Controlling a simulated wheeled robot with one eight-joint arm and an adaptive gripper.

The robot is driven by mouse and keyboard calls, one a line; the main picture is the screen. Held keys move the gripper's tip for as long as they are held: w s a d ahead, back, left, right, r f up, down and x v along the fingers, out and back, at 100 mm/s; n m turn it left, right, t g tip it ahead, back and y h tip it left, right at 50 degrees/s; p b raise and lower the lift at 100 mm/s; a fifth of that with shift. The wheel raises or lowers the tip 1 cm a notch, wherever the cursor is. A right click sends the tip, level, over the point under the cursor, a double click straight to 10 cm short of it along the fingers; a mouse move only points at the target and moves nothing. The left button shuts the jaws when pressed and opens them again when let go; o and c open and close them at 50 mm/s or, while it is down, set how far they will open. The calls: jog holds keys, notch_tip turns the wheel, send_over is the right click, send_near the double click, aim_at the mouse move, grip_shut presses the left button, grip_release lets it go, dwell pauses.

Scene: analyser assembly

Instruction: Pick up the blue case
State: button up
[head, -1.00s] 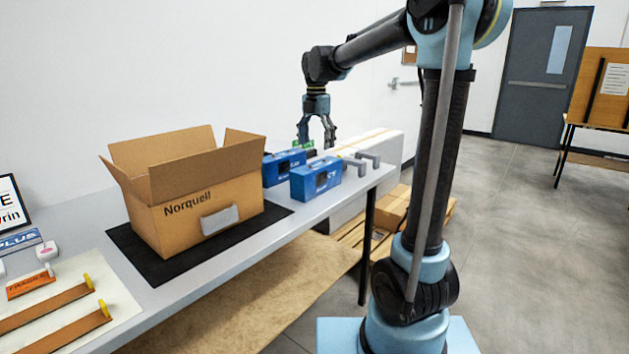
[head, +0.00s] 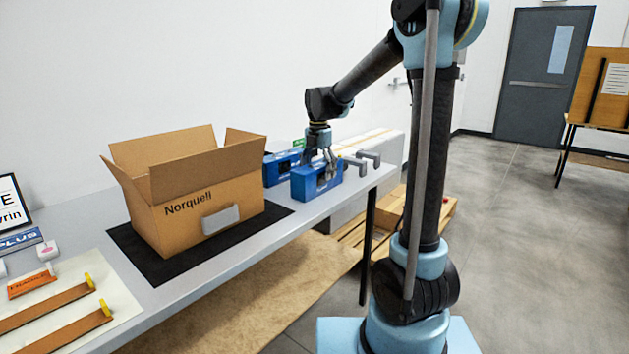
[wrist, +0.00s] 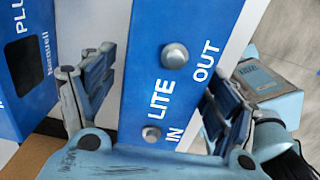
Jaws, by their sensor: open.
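A blue case (head: 306,183) stands on the table near its right end. In the wrist view the blue case (wrist: 190,60) shows its top with "LITE", "IN" and "OUT" lettering and two round metal knobs. My gripper (head: 322,168) is down at this case, pointing downward. In the wrist view my gripper (wrist: 158,100) is open, with one finger on each side of the case; I cannot tell whether the fingers touch it. A second blue case (head: 279,169) stands behind and left of the first, and it also shows at the wrist view's left edge (wrist: 35,95).
An open cardboard box (head: 215,200) marked "Norquell" stands on a black mat (head: 143,260) to the left. Grey handle-like parts (head: 369,157) lie right of the cases. A white box (head: 392,150) stands behind the table's right end.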

jog(key=shift+c, duration=0.2)
jog(key=c, duration=1.9)
jog(key=shift+o, duration=0.2)
